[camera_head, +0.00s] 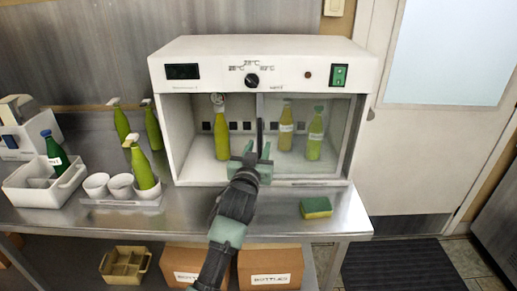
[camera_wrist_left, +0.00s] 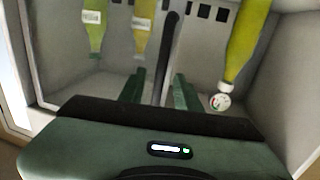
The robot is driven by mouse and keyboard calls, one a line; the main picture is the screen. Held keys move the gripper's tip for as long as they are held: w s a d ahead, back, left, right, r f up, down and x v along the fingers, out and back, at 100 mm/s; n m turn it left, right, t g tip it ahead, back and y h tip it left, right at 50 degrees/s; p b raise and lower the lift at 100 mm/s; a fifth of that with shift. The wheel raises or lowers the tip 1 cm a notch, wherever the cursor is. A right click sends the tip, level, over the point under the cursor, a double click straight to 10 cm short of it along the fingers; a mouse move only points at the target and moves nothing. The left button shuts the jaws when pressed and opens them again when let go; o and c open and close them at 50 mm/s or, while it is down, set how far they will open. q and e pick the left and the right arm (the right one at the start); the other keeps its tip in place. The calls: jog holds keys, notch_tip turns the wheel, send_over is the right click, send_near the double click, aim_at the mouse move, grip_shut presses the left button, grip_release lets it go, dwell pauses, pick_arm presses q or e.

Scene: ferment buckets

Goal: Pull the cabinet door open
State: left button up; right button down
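A white cabinet (camera_head: 263,50) stands on the steel table. Its glass door (camera_head: 338,135) covers the right half of the front; the left half looks uncovered. A dark upright handle (camera_head: 260,132) stands at the door's left edge and also shows in the left wrist view (camera_wrist_left: 171,45). My left gripper (camera_head: 252,158) is open at the handle's lower part. In the left wrist view, its green fingers (camera_wrist_left: 160,80) are on either side of the handle, with visible gaps. Contact is not seen. My right gripper is in neither view.
A green bottle (camera_head: 222,135) with a dial stands inside on the left; two bottles (camera_head: 286,128) stand behind the glass. A sponge (camera_head: 316,207) lies on the table at front right. White cups (camera_head: 121,186) and more bottles stand left.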

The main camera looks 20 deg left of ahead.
pick_arm(q)
jog(key=s+b, duration=0.1)
jog(key=s, duration=0.6)
jog(key=shift+s+d, duration=0.35)
jog(key=shift+s, duration=0.05)
jog(key=shift+f, duration=0.1)
